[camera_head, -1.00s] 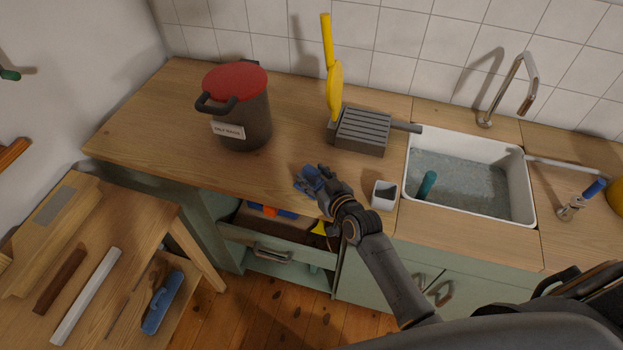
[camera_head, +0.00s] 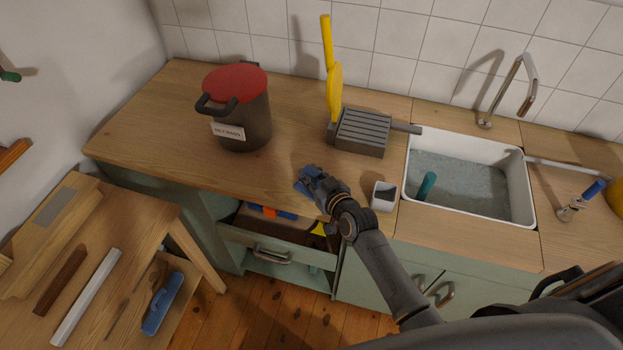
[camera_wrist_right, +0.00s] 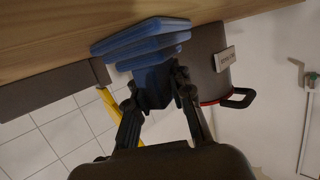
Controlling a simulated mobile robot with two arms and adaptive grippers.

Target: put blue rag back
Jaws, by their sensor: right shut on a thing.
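The blue rag (camera_head: 303,183) is a folded stack of cloth at the front edge of the wooden counter. My right gripper (camera_head: 313,177) is shut on it, and its fingers hide part of the rag in the head view. In the right wrist view the rag (camera_wrist_right: 150,60) sits between the two fingertips (camera_wrist_right: 160,85), its layers close to the wood surface; I cannot tell if they touch. An open drawer (camera_head: 275,255) below the counter holds blue, orange and yellow items. My left gripper is not in view.
A dark bin with a red lid (camera_head: 240,105) stands on the counter at the back left. A grey slatted block (camera_head: 362,131), a yellow brush (camera_head: 335,85), a small white cup (camera_head: 384,195) and a sink (camera_head: 470,180) are to the right. Counter between bin and gripper is clear.

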